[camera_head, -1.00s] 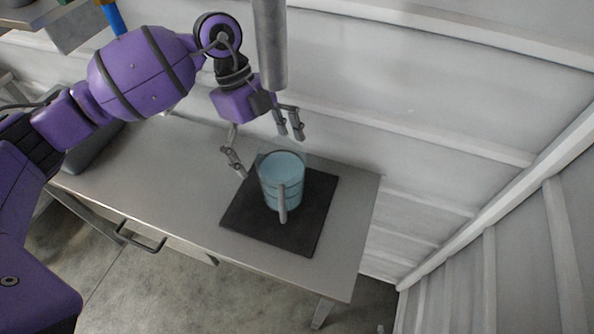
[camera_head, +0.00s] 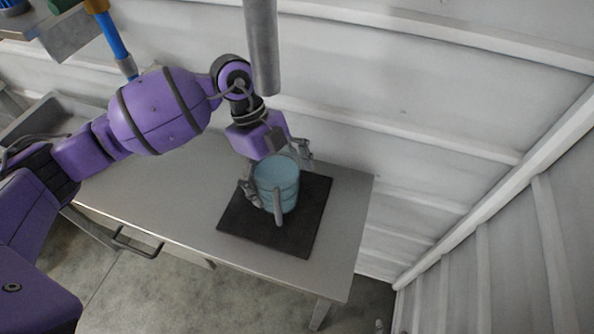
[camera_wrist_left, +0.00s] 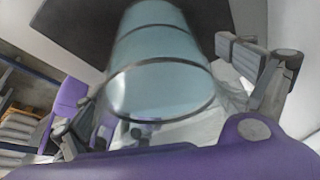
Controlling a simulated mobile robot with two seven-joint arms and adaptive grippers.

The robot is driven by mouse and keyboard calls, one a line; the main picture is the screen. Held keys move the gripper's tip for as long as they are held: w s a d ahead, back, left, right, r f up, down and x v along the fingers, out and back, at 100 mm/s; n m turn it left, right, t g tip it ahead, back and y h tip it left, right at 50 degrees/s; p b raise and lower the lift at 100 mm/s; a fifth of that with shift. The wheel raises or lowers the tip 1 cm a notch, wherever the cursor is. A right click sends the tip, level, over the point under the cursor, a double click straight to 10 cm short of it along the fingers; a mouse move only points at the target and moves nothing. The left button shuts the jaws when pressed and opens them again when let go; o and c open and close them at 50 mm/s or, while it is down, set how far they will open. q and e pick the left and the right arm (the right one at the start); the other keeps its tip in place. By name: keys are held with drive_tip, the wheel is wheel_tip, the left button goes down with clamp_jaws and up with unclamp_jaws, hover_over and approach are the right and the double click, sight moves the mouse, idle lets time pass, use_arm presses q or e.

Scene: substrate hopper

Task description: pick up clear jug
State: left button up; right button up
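The clear jug (camera_head: 275,187) holds pale blue contents and stands upright on a black square mat (camera_head: 290,240) on the metal table (camera_head: 180,195). Its handle faces the front. My left gripper (camera_head: 278,172) reaches in from behind and the left, with its fingers spread on both sides of the jug. In the left wrist view the jug (camera_wrist_left: 160,62) lies between the open fingers. The right-hand finger there stands apart from it; contact on the other side is unclear. My right gripper is not in view.
A grey vertical pipe (camera_head: 262,50) hangs above and behind the jug. A white ribbed wall (camera_head: 430,130) runs behind and to the right of the table. A grey tray (camera_head: 50,118) sits at the table's left end. The table's middle is clear.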

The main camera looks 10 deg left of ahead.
use_arm(q)
drive_tip(key=c, duration=1.7)
drive_tip(key=shift+c, duration=0.5)
drive_tip(key=shift+r, duration=0.15)
